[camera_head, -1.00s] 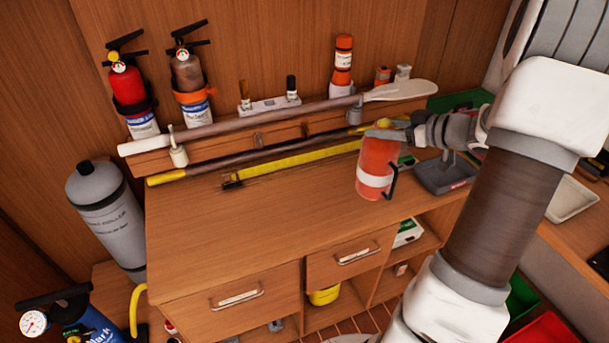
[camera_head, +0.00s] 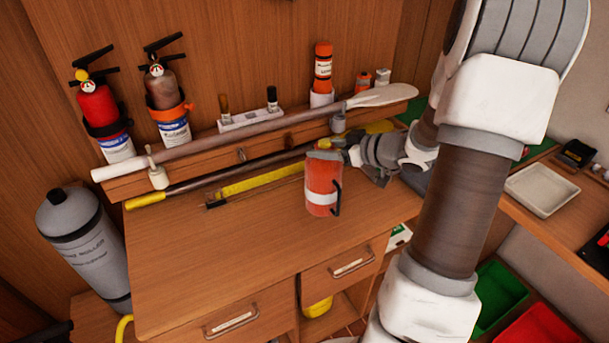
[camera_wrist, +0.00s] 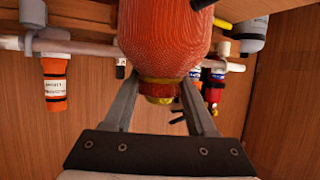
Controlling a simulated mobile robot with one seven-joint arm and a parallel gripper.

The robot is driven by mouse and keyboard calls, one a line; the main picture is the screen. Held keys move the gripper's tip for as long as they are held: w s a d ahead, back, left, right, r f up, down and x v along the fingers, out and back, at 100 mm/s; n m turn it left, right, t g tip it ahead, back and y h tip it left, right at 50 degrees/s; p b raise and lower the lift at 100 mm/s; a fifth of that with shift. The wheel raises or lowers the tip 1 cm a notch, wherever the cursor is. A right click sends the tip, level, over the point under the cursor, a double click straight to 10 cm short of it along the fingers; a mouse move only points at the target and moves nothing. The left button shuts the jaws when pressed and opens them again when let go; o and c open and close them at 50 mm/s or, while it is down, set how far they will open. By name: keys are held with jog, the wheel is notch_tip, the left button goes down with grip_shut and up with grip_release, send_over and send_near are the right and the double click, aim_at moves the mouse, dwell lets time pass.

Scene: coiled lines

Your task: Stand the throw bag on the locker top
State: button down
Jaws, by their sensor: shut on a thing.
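The throw bag (camera_head: 322,186) is an orange-red cylinder with a pale band and a dark handle on its right side. It is upright, and my gripper (camera_head: 328,150) is shut on its upper end. The bag is over the wooden locker top (camera_head: 240,240), near its right part; I cannot tell whether its base touches the wood. In the wrist view the bag (camera_wrist: 165,40) shows its orange mesh, with its narrow yellow-and-red neck between the two fingers of my gripper (camera_wrist: 160,88). The fingertips are partly hidden behind the bag.
A paddle (camera_head: 270,127) and a yellow-handled pole (camera_head: 200,184) lie along the back. Behind them stand two extinguishers (camera_head: 168,105) and an orange canister (camera_head: 322,70). A grey cylinder (camera_head: 85,245) stands left. The front left of the top is clear.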

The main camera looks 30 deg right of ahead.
jog(key=w+a+f+b, duration=0.1)
jog(key=a+f, duration=0.3)
jog(key=f, duration=0.2)
jog(key=shift+a+f, duration=0.25)
jog(key=shift+f, duration=0.05)
jog(key=shift+f, duration=0.2)
jog(key=shift+c, duration=1)
grip_release()
jog(key=shift+r, duration=0.15)
